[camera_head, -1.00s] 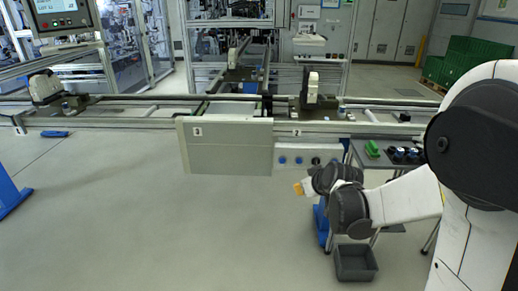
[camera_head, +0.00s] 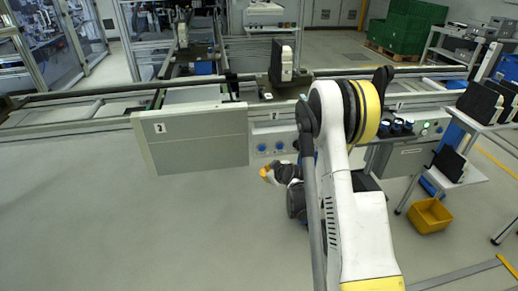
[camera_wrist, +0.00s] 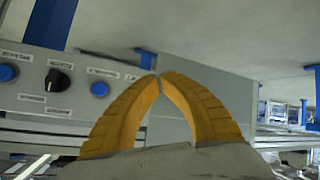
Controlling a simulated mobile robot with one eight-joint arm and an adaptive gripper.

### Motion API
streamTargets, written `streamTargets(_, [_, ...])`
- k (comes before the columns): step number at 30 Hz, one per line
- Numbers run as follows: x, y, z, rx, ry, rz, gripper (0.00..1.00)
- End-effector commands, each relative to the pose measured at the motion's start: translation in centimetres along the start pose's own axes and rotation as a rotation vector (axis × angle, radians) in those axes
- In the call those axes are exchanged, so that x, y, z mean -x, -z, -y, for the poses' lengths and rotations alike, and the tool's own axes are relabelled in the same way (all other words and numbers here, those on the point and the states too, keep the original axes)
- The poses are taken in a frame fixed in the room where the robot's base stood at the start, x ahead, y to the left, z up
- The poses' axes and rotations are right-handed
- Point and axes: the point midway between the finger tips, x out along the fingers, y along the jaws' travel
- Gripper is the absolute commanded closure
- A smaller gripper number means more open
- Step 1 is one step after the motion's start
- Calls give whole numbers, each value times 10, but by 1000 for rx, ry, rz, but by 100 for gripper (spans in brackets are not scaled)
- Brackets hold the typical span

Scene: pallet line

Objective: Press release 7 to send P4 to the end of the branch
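My gripper (camera_head: 266,173) is low in front of the rail line, just below a grey control panel (camera_head: 270,134). In the wrist view its orange fingers (camera_wrist: 158,77) meet at the tips with nothing between them. That view shows a panel with a blue button (camera_wrist: 99,88), a black knob (camera_wrist: 57,80) and another blue button (camera_wrist: 8,73) to the left of the fingertips, apart from them. Their labels are too blurred to read, so I cannot tell which is release 7. A carrier with a dark and white part (camera_head: 284,62) stands on the line; I cannot tell whether it is P4.
A second button box (camera_head: 408,140), a yellow bin (camera_head: 430,215) and a trolley with dark parts (camera_head: 480,105) are on the right. The floor at left is clear.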

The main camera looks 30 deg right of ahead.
Motion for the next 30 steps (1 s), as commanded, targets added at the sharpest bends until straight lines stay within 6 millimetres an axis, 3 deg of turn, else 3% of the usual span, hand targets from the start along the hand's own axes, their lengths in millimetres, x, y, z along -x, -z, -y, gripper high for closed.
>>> streamTargets(8, [-3, 2, -2, -1, 1, 0, 100])
streamTargets(24, [-57, 31, -30, 0, 1, 0, 100])
streamTargets(30, [-68, 37, -36, 0, 1, 0, 100])
